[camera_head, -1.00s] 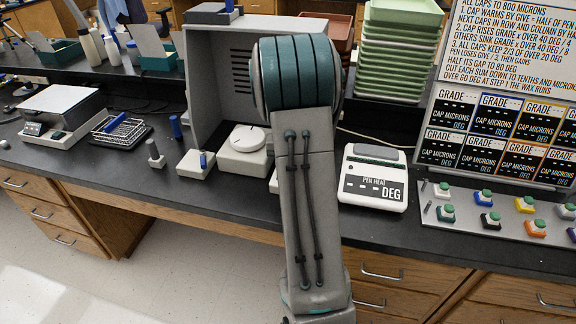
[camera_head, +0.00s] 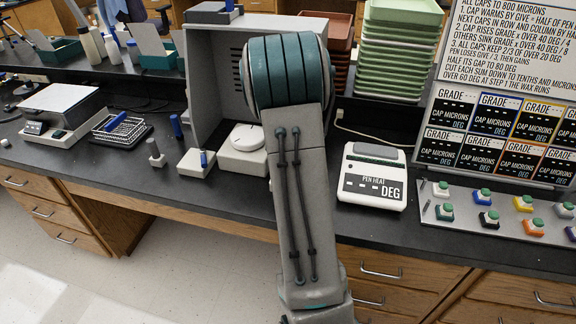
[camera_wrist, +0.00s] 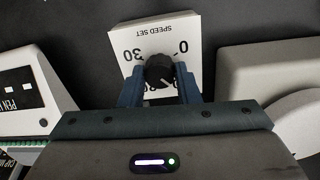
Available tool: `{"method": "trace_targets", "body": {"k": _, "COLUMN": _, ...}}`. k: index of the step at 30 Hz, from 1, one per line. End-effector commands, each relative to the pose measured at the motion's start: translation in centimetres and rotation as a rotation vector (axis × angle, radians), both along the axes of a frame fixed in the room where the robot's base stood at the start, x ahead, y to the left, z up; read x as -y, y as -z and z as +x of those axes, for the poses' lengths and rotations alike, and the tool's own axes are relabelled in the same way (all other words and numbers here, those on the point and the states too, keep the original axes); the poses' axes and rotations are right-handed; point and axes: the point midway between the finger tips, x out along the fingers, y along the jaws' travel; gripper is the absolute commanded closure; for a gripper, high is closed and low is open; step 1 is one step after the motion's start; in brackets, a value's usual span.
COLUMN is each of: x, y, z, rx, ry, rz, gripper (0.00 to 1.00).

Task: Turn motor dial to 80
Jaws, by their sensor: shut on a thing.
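The motor dial (camera_wrist: 159,71) is a round black knob with a pale pointer mark, on a white box face (camera_wrist: 165,28) printed "SPEED SET", upside down in the wrist view. A "0" is legible at its right and "30" at its left; the lower numbers are partly covered. The pale mark points towards the lower right of the picture. My gripper (camera_wrist: 160,77) has its two blue fingers on either side of the knob, shut on it. In the head view my arm hides the dial and the gripper.
A pen heat display (camera_head: 371,177) stands right of my arm; its edge shows in the wrist view (camera_wrist: 22,95). A white device with a round top (camera_head: 246,139) stands to the left. A sloped panel of coloured buttons (camera_head: 490,222) is further right.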

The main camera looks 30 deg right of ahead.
Motion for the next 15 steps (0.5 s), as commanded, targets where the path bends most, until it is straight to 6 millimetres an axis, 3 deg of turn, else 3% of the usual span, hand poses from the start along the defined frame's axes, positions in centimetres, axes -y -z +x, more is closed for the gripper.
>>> {"method": "trace_targets", "body": {"k": 2, "x": 0.1, "y": -0.05, "z": -0.02, "rx": 0.0, "ry": 0.0, "rz": -0.002, "gripper": 0.93}}
{"method": "trace_targets", "body": {"k": 3, "x": 0.1, "y": -0.05, "z": -0.02, "rx": 0.0, "ry": 0.0, "rz": -0.002, "gripper": 0.62}}
{"method": "trace_targets", "body": {"k": 5, "x": 0.09, "y": -0.04, "z": -0.02, "rx": 0.0, "ry": 0.0, "rz": -0.002, "gripper": 0.49}}
{"method": "trace_targets", "body": {"k": 15, "x": -0.01, "y": -0.38, "z": 0.05, "rx": 0.001, "ry": -0.002, "rz": -0.001, "gripper": 0.49}}
